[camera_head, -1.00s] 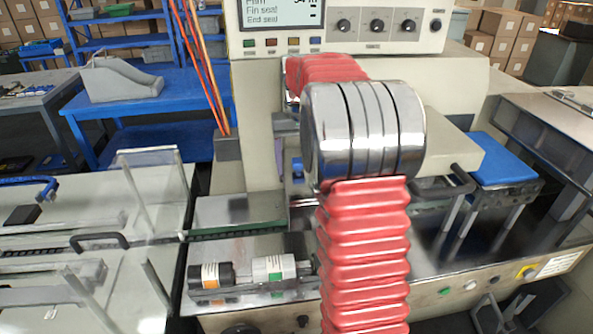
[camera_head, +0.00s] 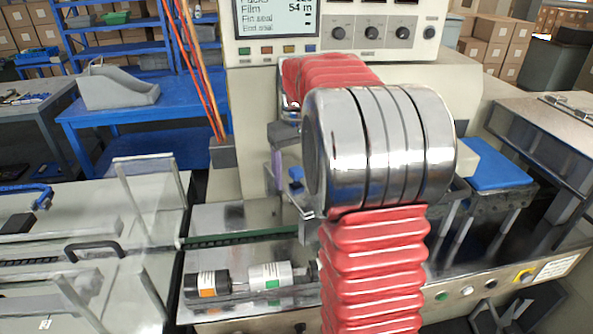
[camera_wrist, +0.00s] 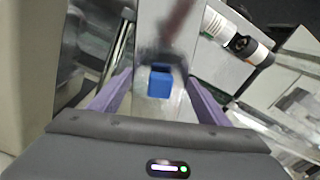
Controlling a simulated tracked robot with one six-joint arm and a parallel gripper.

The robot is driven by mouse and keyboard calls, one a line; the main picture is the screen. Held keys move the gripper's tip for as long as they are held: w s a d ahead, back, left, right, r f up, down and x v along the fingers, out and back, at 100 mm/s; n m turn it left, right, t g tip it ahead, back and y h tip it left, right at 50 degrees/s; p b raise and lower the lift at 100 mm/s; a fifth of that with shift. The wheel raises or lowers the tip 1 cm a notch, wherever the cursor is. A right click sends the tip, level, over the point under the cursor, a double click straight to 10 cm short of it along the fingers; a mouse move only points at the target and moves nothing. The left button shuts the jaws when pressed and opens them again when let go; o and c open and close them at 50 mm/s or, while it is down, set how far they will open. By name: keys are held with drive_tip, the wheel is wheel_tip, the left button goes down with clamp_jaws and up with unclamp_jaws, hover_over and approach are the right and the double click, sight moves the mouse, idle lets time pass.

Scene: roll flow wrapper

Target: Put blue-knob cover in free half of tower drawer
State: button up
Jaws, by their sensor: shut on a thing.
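The blue knob (camera_wrist: 161,84) of the cover sits between the two purple fingers of my gripper (camera_wrist: 160,78) in the wrist view. My gripper is shut on the cover; a greyish part of it (camera_wrist: 157,107) shows under the knob, its outline unclear. In the head view my ribbed red and chrome arm hides most of the gripper. One purple finger (camera_head: 277,168) and the small blue knob (camera_head: 296,175) show left of the chrome joint, in front of the machine's beige body. I cannot make out the tower drawer in either view.
Below lies the machine's metal deck (camera_head: 235,218) with a black and a white cylinder (camera_head: 270,275). Clear guards (camera_head: 150,200) stand at left. A control panel (camera_head: 330,30) is above and a blue-topped stand (camera_head: 495,172) at right.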

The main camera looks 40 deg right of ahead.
sight(298, 189)
drive_tip(key=s+n, duration=0.1)
drive_tip(key=s+a+r+n, duration=0.1)
drive_tip(key=s+n, duration=0.1)
drive_tip(key=shift+a+r, duration=0.35)
drive_tip(key=shift+s, duration=0.2)
